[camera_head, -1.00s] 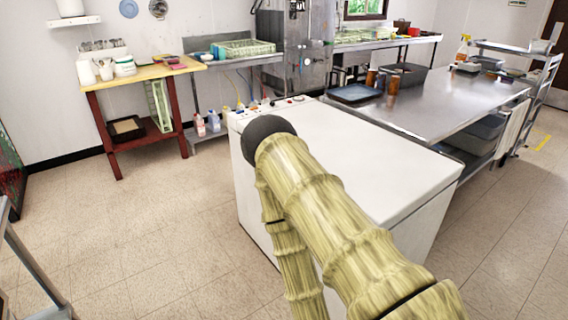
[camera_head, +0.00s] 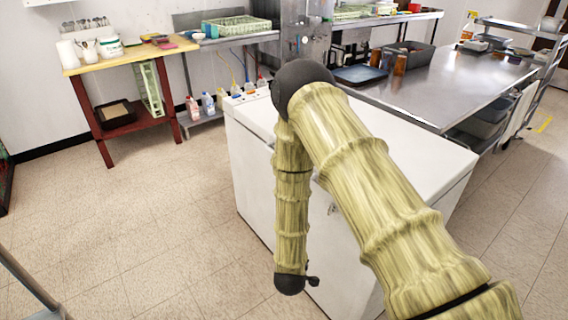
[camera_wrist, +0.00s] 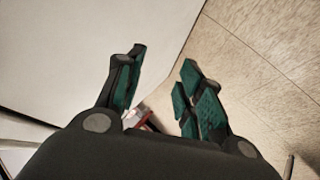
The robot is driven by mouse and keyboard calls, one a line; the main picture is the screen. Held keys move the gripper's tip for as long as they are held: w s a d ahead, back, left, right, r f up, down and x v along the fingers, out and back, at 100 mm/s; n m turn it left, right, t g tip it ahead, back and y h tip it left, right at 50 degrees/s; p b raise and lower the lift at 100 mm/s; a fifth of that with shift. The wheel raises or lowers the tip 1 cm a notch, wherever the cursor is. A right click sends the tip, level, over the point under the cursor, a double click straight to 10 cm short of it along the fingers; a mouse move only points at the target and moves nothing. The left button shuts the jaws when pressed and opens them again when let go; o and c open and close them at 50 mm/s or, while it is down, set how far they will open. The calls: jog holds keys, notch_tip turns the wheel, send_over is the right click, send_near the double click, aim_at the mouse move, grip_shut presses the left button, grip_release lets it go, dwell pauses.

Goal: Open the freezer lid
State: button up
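The white chest freezer (camera_head: 252,178) stands in the middle of the head view. Its flat white lid (camera_head: 425,152) is down, and my arm hides part of the lid and front. A small lock or latch shows on the front face beside my arm. My gripper (camera_wrist: 158,85) shows in the wrist view with its two green-padded fingers apart and nothing between them. A white freezer face (camera_wrist: 60,50) fills the left of that view, beside the fingers. In the head view my forearm hangs down in front of the freezer, and the fingers are mostly hidden there.
A steel table (camera_head: 440,95) with trays and jars stands close behind and right of the freezer. A wooden-topped red table (camera_head: 125,58) stands at the back left, with bottles (camera_head: 208,103) on the shelf next to it. The tiled floor (camera_head: 150,220) at left is clear.

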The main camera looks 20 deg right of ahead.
jog(key=w+a+r+n+t+h, duration=0.25)
jog(key=w+r+h, duration=0.55)
jog(key=w+r, duration=1.5)
jog(key=shift+t, duration=0.25)
jog(key=x, duration=0.9)
jog(key=shift+w+d+f+p, duration=0.2)
jog(key=shift+w+f+p, duration=0.1)
jog(key=shift+f, duration=0.1)
jog(key=shift+c, duration=0.2)
grip_shut()
